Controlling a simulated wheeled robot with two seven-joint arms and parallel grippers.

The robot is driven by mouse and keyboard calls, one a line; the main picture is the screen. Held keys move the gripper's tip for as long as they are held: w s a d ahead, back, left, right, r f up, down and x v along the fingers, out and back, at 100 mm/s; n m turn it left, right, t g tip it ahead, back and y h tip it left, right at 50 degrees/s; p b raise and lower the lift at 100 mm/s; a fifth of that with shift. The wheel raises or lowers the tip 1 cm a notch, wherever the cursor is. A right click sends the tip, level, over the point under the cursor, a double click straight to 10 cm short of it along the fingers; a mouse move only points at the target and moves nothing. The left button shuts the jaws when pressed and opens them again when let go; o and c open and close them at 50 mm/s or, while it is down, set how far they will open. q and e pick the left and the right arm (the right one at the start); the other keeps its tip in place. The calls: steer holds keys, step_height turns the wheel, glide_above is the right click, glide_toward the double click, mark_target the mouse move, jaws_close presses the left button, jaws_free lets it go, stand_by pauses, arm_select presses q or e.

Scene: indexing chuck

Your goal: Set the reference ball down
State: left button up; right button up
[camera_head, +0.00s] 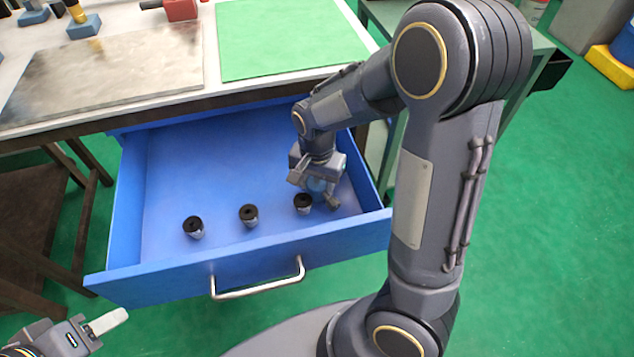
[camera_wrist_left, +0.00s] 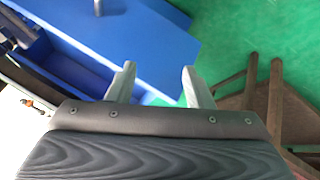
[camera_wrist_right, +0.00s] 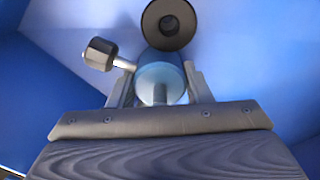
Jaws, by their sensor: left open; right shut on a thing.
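My right gripper (camera_head: 318,190) is low inside the open blue drawer, shut on a pale blue rounded piece (camera_wrist_right: 160,84), which I take for the reference ball. In the head view the piece (camera_head: 316,185) is partly hidden by the fingers. In the right wrist view a black-topped holder (camera_wrist_right: 168,22) stands just beyond it, and a dark faceted knob (camera_wrist_right: 100,53) on a short metal stem sits beside the left finger. I cannot tell whether the piece touches the drawer floor. My left gripper (camera_wrist_left: 158,82) is open and empty, outside the drawer at lower left.
Three black-topped holders, left (camera_head: 194,227), middle (camera_head: 248,215) and right (camera_head: 303,204), stand in a row near the drawer (camera_head: 200,272) front. The drawer floor behind them is clear. A metal handle (camera_head: 258,288) sticks out in front. A green mat (camera_head: 285,40) lies on the bench.

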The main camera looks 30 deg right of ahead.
steer(key=o, duration=1.3)
steer(key=shift+c, duration=0.2)
step_height(320, 180, up, 12)
steer(key=p, duration=0.4)
steer(key=shift+s+r, duration=0.2)
steer(key=s+r+n+t+y, duration=0.1)
steer(key=s+n+t, duration=0.1)
steer(key=s, duration=0.3)
steer(key=s+a+r+n+t+y, duration=0.1)
steer(key=s+r+n, duration=0.1)
steer(key=s, duration=0.3)
steer(key=s+a+r+n+t+y, duration=0.1)
steer(key=s+r+n+t+y, duration=0.1)
steer(key=s+n, duration=0.2)
steer(key=shift+s+a+t, duration=0.1)
steer(key=shift+s+t, duration=0.2)
steer(key=shift+s, duration=0.65)
